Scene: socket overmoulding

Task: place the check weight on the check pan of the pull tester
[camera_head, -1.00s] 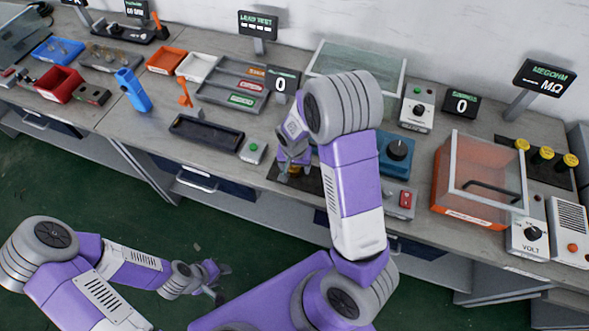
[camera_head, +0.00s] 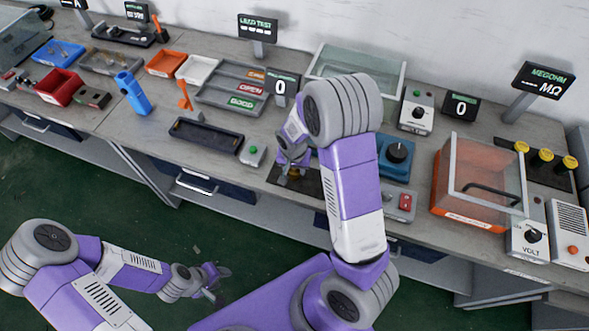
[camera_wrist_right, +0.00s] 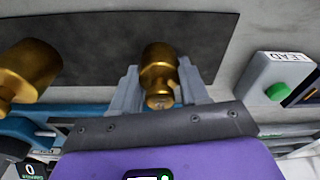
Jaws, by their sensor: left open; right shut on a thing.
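A brass check weight (camera_wrist_right: 160,72) is between the two grey fingers of my right gripper (camera_wrist_right: 162,90) in the right wrist view, and the fingers are shut on it. In the head view my right gripper (camera_head: 292,170) is low over a dark mat (camera_head: 262,174), partly hidden by my own arm. I cannot tell whether the weight touches the mat. A second brass weight (camera_wrist_right: 28,68) is at the left in the wrist view. My left gripper (camera_head: 217,283) is open and empty, away from the bench. I cannot clearly make out the pull tester's check pan.
A blue box with a dark knob (camera_head: 396,151) and a small box with a red switch (camera_head: 402,204) are right of my right arm. A small box with a green button (camera_head: 253,156) and a black tray (camera_head: 206,136) lie left. An orange-based clear enclosure (camera_head: 470,217) is further right.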

